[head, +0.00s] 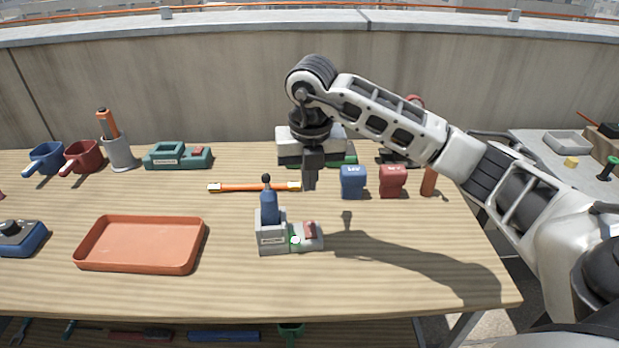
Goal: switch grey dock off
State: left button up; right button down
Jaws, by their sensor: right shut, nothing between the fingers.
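My left gripper is not in view.
An orange tray (140,269) lies left of the dock. An orange-handled bar (250,187) lies behind it. Blue (353,182) and red (392,181) blocks stand to the right. A green dock (178,157) is at the back left. The table's front right is clear.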

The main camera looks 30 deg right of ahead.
aim_at(308, 224)
pick_arm(q)
jog(key=shift+p, duration=0.35)
pick_arm(e)
jog(key=f, duration=0.7)
jog(key=w+f, duration=0.1)
jog(key=f, duration=0.2)
jog(key=shift+w+d+f, duration=0.1)
jog(key=shift+d+f, duration=0.15)
jog(key=shift+f, duration=0.15)
